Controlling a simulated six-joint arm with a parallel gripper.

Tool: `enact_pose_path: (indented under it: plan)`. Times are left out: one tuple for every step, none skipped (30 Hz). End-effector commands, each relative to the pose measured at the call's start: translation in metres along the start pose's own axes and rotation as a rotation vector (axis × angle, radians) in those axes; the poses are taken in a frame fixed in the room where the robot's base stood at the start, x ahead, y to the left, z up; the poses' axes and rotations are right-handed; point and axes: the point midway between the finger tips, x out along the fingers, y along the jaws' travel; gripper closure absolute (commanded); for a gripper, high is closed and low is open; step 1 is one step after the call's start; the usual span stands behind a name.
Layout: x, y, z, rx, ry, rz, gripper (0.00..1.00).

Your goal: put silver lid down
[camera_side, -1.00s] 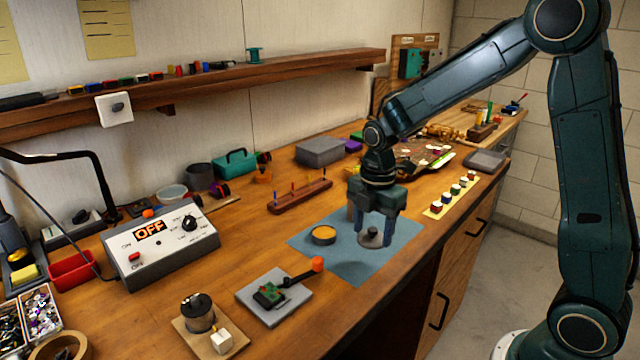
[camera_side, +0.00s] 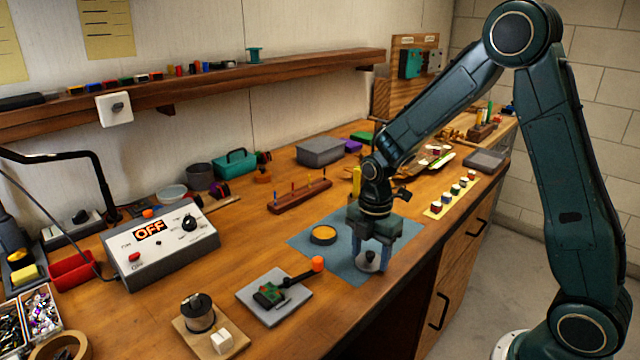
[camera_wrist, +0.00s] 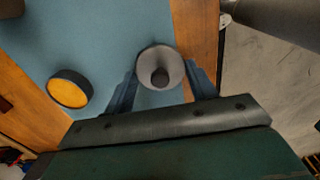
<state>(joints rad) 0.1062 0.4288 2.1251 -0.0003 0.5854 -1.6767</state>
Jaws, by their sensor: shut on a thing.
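The silver lid (camera_side: 366,263) is a round grey disc with a dark knob. It also shows in the wrist view (camera_wrist: 151,56), with the knob toward the camera. My gripper (camera_side: 371,262) is shut on the lid, a finger on each side, low over the front right part of the blue mat (camera_side: 350,268). In the wrist view, my gripper (camera_wrist: 160,80) has the lid between its fingertips. I cannot tell whether the lid touches the mat. A dark round tin with an orange-yellow top (camera_side: 323,235) stands on the mat to the left, apart from the lid.
A grey plate with a green board and an orange-knobbed lever (camera_side: 270,296) lies left of the mat. A wooden peg rack (camera_side: 300,196) stands behind. A control box reading OFF (camera_side: 160,248) is farther left. The bench's front edge runs close to the mat's right side.

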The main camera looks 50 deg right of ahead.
Motion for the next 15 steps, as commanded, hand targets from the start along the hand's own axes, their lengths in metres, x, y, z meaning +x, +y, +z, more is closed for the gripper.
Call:
enact_pose_path:
  plan:
    - [-0.0001, 0.0000, 0.0000, 0.000, 0.000, 0.000, 0.65]
    - [-0.0002, 0.0001, 0.0000, 0.000, 0.000, 0.000, 0.65]
    - [-0.0002, 0.0001, 0.0000, 0.000, 0.000, 0.000, 0.65]
    - [-0.0003, 0.0001, 0.0000, 0.000, 0.000, 0.000, 0.65]
    - [-0.0002, 0.0001, 0.0000, 0.000, 0.000, 0.000, 0.65]
    - [0.0001, 0.0001, 0.0000, 0.000, 0.000, 0.000, 0.65]
    - [0.0006, 0.0000, 0.0000, 0.000, 0.000, 0.000, 0.65]
    - [0.0012, 0.0000, 0.0000, 0.000, 0.000, -0.001, 0.65]
    - [0.0022, -0.0001, 0.0000, 0.000, 0.000, -0.001, 0.65]
    - [0.0029, -0.0001, 0.0000, 0.000, 0.000, -0.001, 0.65]
    - [0.0028, -0.0001, 0.0000, 0.000, 0.000, -0.001, 0.40]
    - [0.0027, 0.0000, 0.0000, 0.000, 0.000, -0.001, 0.32]
    - [0.0026, 0.0000, 0.0000, 0.000, 0.000, -0.001, 0.26]
    - [0.0026, 0.0000, 0.0000, 0.000, 0.000, -0.001, 0.22]
    - [0.0026, 0.0000, 0.0000, 0.000, 0.000, 0.000, 0.22]
